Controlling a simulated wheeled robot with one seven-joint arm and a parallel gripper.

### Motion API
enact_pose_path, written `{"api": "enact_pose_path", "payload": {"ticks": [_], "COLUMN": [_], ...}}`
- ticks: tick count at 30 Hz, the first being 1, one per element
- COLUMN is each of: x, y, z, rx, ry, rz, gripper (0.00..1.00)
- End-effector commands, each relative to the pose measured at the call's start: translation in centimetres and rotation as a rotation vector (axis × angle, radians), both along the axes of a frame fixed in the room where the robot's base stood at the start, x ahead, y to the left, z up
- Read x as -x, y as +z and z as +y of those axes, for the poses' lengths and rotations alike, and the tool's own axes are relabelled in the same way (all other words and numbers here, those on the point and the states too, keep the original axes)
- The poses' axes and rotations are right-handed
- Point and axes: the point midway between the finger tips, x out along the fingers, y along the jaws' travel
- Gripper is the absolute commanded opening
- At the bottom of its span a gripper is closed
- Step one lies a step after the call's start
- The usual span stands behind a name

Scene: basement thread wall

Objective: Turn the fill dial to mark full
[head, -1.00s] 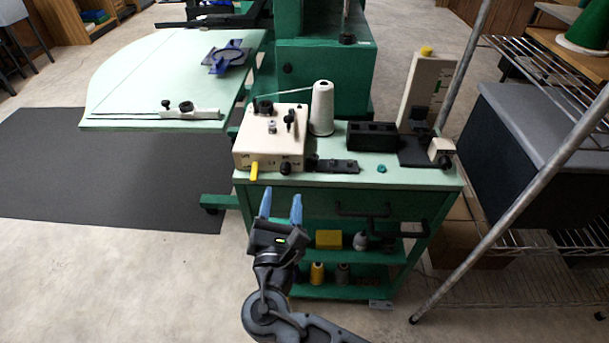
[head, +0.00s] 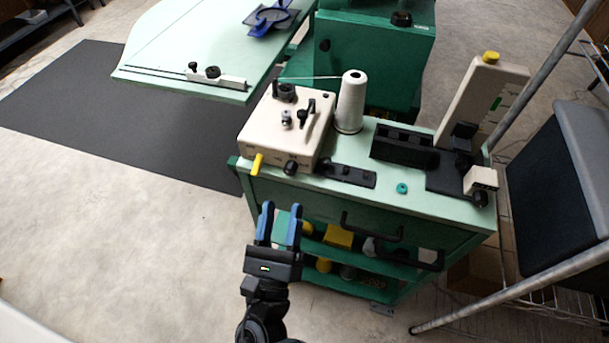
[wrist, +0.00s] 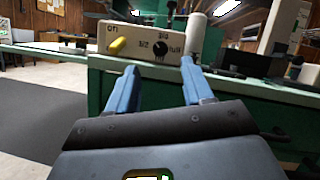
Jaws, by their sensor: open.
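The fill dial (wrist: 160,47) is a round black knob on the front face of the cream winder box (head: 270,135). In the wrist view, marks 1/2, 3/4 and full surround it, with full at its right; a pointer direction is too small to tell. The dial also shows in the head view (head: 291,168), right of a yellow lever (head: 257,164). My gripper (head: 280,222) has blue fingers spread apart with nothing between them. It is in front of the cart, below the dial and apart from it. In the wrist view its fingers (wrist: 160,90) point toward the box.
A white thread cone (head: 350,100) stands beside the box, with a thread running from it. A black strip (head: 345,175) and a teal ring (head: 402,188) lie on the green cart top (head: 440,205). Black handles (head: 372,227) project from the cart front. A metal pole (head: 510,285) slants at right.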

Motion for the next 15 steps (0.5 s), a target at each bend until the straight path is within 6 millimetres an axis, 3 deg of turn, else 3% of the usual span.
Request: {"api": "enact_pose_path", "payload": {"ticks": [9,15], "x": [-4.5,-5.8], "y": [1.9,2.4], "z": [-1.1,-1.4], "rx": [-0.002,-0.002], "ry": [-0.003,-0.002], "rz": [-0.001,0.001], "gripper": [0.51,0.51]}}
